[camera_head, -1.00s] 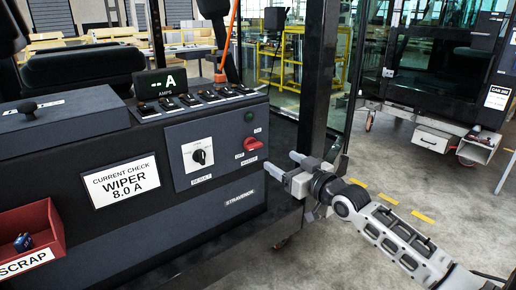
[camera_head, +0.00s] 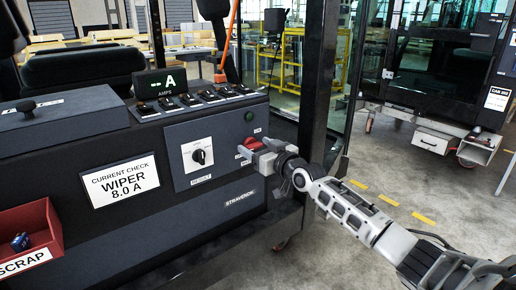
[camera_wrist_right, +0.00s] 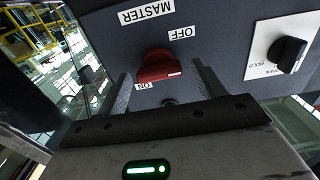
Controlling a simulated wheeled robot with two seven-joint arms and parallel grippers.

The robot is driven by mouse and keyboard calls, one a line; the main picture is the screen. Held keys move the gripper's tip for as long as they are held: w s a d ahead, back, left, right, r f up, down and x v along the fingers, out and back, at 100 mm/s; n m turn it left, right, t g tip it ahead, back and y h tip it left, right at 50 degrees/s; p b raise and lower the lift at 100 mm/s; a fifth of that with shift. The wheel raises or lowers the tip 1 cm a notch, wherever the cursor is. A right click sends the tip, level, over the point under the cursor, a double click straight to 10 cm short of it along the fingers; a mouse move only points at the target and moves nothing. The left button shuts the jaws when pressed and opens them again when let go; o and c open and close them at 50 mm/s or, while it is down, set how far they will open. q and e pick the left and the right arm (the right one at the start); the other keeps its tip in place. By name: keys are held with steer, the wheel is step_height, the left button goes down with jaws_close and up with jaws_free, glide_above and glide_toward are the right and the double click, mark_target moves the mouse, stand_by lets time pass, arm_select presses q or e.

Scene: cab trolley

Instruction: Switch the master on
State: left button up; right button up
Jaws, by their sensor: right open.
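The red master switch (camera_head: 254,143) sits on the grey panel at the right end of the console. In the right wrist view the red knob (camera_wrist_right: 158,65) lies between labels reading MASTER, OFF and ON; its handle lies roughly crosswise. My right gripper (camera_head: 257,152) is at the knob in the head view. In the wrist view the right gripper (camera_wrist_right: 161,72) is open, with one finger on each side of the knob and gaps showing. Contact cannot be told. My left gripper is out of view.
A black rotary selector (camera_head: 199,157) is left of the master switch, and a dark green lamp (camera_head: 249,116) is above it. The ammeter display (camera_head: 160,83) shows dashes and A. A black post (camera_head: 318,85) stands close behind my right arm. A red scrap bin (camera_head: 30,235) is at far left.

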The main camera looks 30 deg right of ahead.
steer(key=c, duration=1)
steer(key=shift+o, duration=0.2)
steer(key=shift+m, duration=0.3)
steer(key=m, duration=0.4)
steer(key=shift+d+b, duration=0.1)
steer(key=shift+b, duration=0.2)
steer(key=m, duration=0.4)
steer(key=shift+d+f+m, duration=0.1)
steer(key=shift+f+m, duration=0.05)
steer(key=shift+m, duration=0.15)
steer(key=m, duration=0.4)
steer(key=m+p, duration=0.1)
steer(key=m, duration=0.3)
steer(key=shift+f, duration=0.15)
steer(key=shift+m, duration=0.5)
